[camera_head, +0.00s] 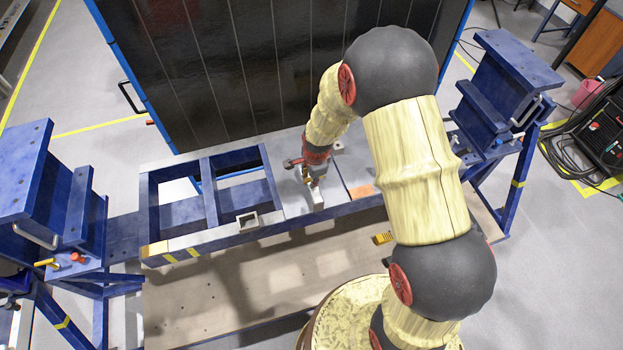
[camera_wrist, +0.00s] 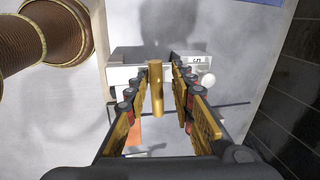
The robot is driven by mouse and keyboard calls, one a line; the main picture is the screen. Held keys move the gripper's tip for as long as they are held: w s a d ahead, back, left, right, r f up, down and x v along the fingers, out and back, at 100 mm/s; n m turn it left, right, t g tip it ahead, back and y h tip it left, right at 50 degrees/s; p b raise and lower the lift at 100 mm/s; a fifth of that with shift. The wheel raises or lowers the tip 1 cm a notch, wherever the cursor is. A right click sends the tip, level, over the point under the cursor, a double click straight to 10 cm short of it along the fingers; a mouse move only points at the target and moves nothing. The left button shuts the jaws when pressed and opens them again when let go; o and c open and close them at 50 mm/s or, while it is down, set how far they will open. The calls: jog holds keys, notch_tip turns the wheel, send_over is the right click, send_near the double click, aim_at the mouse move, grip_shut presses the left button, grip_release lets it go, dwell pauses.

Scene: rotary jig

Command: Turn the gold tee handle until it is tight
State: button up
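The gold tee handle (camera_wrist: 155,88) shows in the wrist view as a short gold bar between my fingers. My gripper (camera_wrist: 160,80) is open around it. A gap shows between the bar and the right finger; the left fingertip is close to the bar, and I cannot tell whether it touches. A pale clamp block (camera_wrist: 128,78) sits beyond the handle. In the head view, my gripper (camera_head: 313,178) is low over the jig's plate, just above a small pale block (camera_head: 317,198). The handle is hard to make out there.
The blue jig frame (camera_head: 210,160) has open bays left of my gripper. A tall dark panel (camera_head: 250,70) stands close behind. Blue end stands (camera_head: 45,170) are at both sides. A small square bracket (camera_head: 247,222) sits on the front rail.

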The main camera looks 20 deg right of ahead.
jog(key=shift+o, duration=0.4)
jog(key=shift+s, duration=0.15)
jog(key=v, duration=1.2)
jog(key=s+f+n+t+b, duration=0.2)
jog(key=s+n+t+b, duration=0.1)
jog(key=s+n+b, duration=1.4)
jog(key=s+d+b, duration=0.1)
jog(key=s+b, duration=0.4)
jog(key=b, duration=0.5)
jog(key=shift+s, duration=0.35)
